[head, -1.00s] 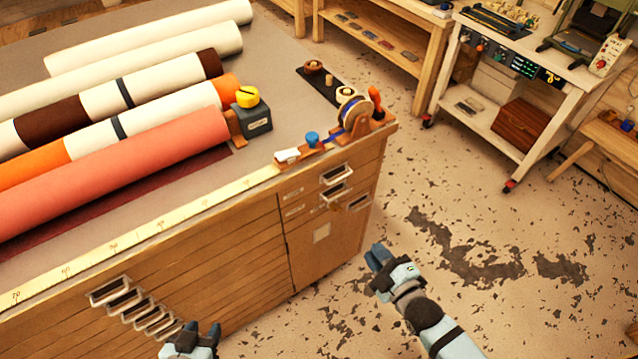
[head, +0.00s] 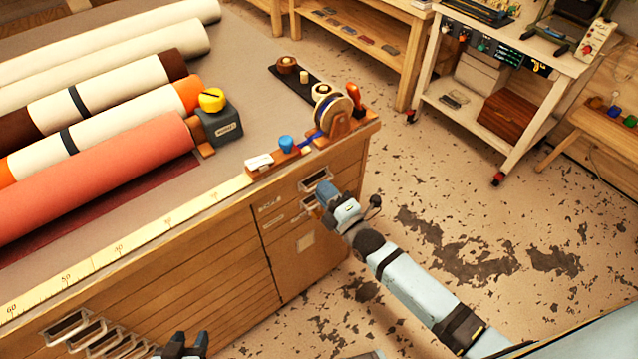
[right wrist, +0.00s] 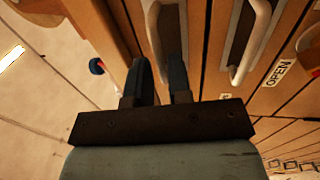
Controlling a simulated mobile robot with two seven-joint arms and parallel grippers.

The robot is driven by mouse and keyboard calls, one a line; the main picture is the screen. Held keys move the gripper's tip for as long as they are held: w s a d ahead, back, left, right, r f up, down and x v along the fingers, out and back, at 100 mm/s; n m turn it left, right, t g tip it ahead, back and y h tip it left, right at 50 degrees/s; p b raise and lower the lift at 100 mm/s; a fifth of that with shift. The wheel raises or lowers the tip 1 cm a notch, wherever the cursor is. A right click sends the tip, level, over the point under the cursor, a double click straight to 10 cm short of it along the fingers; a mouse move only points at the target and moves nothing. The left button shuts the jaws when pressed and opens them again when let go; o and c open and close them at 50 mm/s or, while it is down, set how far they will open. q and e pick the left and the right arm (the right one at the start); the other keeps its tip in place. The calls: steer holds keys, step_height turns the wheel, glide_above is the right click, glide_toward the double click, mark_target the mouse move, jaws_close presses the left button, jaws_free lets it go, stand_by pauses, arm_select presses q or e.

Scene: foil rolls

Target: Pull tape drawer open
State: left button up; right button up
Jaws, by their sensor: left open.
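The wooden cabinet (head: 225,250) has small drawers at its right end, with pale bar handles on dark plates. My left gripper (head: 185,345) is open and empty at the bottom edge.
Wide drawers with a row of handles (head: 85,335) fill the cabinet's left part. On top lie fabric rolls (head: 100,165) and a tape dispenser (head: 333,115). A white cart (head: 505,110) stands at the back right. The floor (head: 480,230) right of the cabinet is clear.

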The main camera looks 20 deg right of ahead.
steer(key=shift+x, duration=1.2)
jaws_close()
steer(key=shift+s, duration=0.1)
steer(key=r+p+v, duration=0.1)
steer(key=p+v, duration=0.2)
steer(key=v, duration=0.6)
steer(key=r+p+v, duration=0.2)
steer(key=p+v, duration=0.1)
steer(key=v, duration=0.7)
steer(key=shift+s+d+p, duration=0.2)
steer(key=shift+s+p, duration=0.1)
steer(key=shift+s, duration=0.15)
steer(key=shift+r, duration=0.15)
